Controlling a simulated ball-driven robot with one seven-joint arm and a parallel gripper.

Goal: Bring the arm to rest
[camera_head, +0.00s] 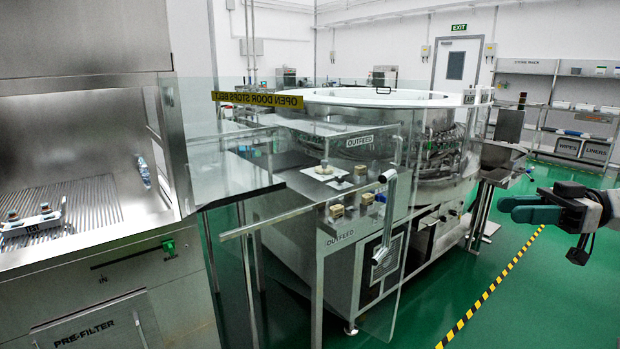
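My gripper (517,209) is at the right side of the head view, held in the air above the green floor and pointing left. Its two teal fingers look close together, one overlapping the other from this angle, so any gap is hard to judge. No object shows between them. The dark gripper body joins my arm, which leaves the picture at the right edge.
The rotary washer (350,255) stands mid-picture, left of my gripper, behind a clear door with a metal handle (383,225). A steel pass-through cabinet (85,235) is at left. Shelves (555,105) stand at the back right. Green floor (540,300) around the striped line is clear.

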